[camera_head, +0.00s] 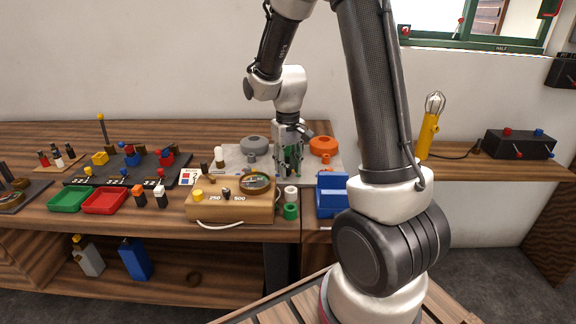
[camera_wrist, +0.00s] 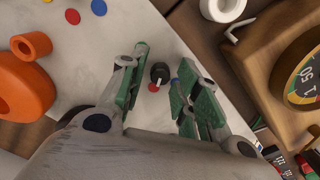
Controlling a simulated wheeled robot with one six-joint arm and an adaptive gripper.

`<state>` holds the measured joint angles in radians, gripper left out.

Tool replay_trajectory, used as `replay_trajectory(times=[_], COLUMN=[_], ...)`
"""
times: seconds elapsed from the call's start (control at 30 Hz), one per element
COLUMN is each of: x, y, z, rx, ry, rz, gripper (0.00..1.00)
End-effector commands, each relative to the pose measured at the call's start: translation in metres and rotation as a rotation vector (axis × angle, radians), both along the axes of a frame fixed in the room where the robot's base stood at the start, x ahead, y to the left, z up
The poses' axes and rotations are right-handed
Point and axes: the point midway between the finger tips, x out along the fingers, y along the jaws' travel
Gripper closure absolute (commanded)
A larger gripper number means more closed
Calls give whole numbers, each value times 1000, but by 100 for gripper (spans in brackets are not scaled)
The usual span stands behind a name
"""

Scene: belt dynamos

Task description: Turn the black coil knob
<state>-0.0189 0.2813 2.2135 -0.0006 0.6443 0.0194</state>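The black coil knob (camera_wrist: 159,73), small and round with a pale mark, sits on a light board (camera_wrist: 205,50) in the wrist view. A red dot and a blue dot lie beside it. My gripper (camera_wrist: 162,55) points down over the board, with its green-padded fingers spread on either side of the knob. A gap shows between each finger and the knob. In the head view my gripper (camera_head: 290,170) is low over the same light board (camera_head: 225,152), and I cannot make out the knob there.
An orange coil (camera_head: 323,146) and a grey coil (camera_head: 254,145) stand on either side of my gripper. A wooden meter box (camera_head: 230,207) with a dial is in front. A white ring (camera_head: 291,192), a green ring (camera_head: 290,211) and a blue block (camera_head: 332,195) are close by.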

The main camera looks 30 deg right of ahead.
Motion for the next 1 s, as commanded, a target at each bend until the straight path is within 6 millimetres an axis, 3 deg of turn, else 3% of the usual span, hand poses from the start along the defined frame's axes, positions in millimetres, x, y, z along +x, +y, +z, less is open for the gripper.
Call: replay_trajectory(times=[0.37, 0.47, 0.8, 1.0], x=[0, 1, 0, 0], y=[0, 0, 0, 0], z=[4, 17, 90, 115], rx=[0, 0, 0, 0], ry=[0, -3, -4, 0], rz=[0, 0, 0, 0], gripper=[60, 60, 60, 60])
